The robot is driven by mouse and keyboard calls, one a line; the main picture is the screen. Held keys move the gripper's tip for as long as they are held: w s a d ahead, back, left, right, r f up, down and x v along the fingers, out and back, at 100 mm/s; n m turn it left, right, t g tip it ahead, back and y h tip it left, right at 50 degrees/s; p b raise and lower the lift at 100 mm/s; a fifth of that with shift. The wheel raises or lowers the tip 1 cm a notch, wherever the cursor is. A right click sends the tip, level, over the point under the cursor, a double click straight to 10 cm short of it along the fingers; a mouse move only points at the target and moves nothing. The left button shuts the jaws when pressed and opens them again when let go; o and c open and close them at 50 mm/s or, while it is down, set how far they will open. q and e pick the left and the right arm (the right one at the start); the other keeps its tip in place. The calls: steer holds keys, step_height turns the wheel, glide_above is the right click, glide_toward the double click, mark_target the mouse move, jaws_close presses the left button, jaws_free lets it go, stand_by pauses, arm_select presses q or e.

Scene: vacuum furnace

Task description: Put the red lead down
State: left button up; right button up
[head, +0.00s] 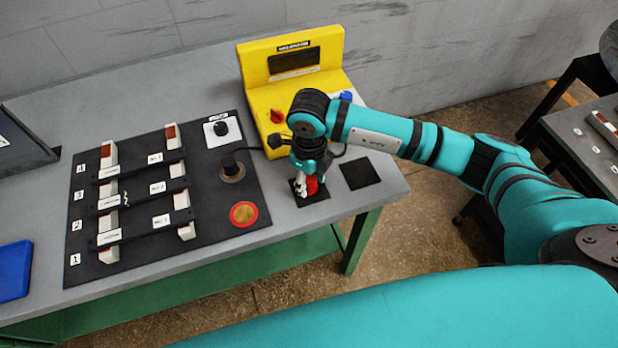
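My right gripper (306,187) points down over the near right corner of the grey table. The red lead (312,185) shows as a small red piece at its fingertips, and the gripper appears shut on it. The lead is at or just above a black square pad (318,196); I cannot tell whether it touches the pad. The gripper and wrist hide part of the lead. A second black square pad (360,173) to the right is bare. My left gripper is not in view.
A yellow meter box (256,75) with a display and red knob stands behind the gripper. A black panel (140,248) with bars, white blocks and knobs lies to the left. A blue item (346,96) is partly behind my arm. The table's edge (388,196) is close on the right.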

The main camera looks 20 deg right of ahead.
mark_target(309, 178)
steer(key=shift+o, duration=1)
steer(key=shift+r, duration=0.25)
steer(key=shift+w+r, duration=0.1)
steer(key=shift+r, duration=0.25)
step_height(309, 178, up, 11)
steer(key=b, duration=0.1)
steer(key=shift+b, duration=0.4)
